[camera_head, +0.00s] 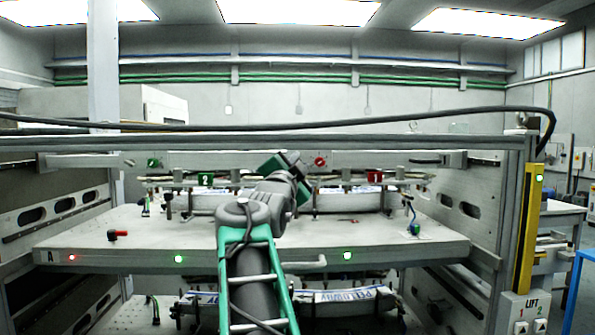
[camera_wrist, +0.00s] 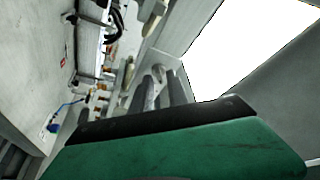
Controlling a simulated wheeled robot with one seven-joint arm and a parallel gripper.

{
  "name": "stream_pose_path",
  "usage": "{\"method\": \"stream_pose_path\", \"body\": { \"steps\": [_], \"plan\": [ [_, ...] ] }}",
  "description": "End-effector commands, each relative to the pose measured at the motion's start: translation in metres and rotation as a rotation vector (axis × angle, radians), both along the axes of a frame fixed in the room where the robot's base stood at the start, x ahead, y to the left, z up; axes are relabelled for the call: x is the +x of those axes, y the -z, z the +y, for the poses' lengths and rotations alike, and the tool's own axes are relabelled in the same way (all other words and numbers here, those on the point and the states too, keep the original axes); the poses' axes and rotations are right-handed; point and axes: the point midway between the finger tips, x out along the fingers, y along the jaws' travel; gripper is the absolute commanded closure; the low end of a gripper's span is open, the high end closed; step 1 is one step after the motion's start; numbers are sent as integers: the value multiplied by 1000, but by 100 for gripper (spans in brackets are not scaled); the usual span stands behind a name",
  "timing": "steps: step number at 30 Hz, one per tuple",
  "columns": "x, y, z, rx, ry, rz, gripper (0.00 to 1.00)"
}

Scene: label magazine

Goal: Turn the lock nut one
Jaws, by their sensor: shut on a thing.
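My gripper (camera_wrist: 161,90) shows in the wrist view as grey fingers beyond its green and black body. The fingers are shut on a small grey thing between them, which I take for lock nut one; it is mostly hidden. In the head view my gripper (camera_head: 287,168) reaches up to the rail above the shelf, between the green sign 2 (camera_head: 205,179) and the red sign 1 (camera_head: 374,177). Its fingertips are hidden there. A red round mark (camera_head: 320,161) sits on the rail just right of it.
The grey shelf (camera_head: 150,235) has a red-handled piece (camera_head: 118,235) at its left and a blue-and-green item (camera_head: 413,228) at its right. Clamps and rods line the back. A yellow post (camera_head: 530,225) stands right, and a black cable (camera_head: 400,120) crosses above.

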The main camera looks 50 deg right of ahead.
Motion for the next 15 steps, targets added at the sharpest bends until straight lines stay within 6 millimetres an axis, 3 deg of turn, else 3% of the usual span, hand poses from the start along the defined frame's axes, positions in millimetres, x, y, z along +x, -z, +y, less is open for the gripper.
{"method": "stream_pose_path", "body": {
  "steps": [15],
  "plan": [
    [1, 0, 0, 24, -1, -24, 100]
  ]
}}
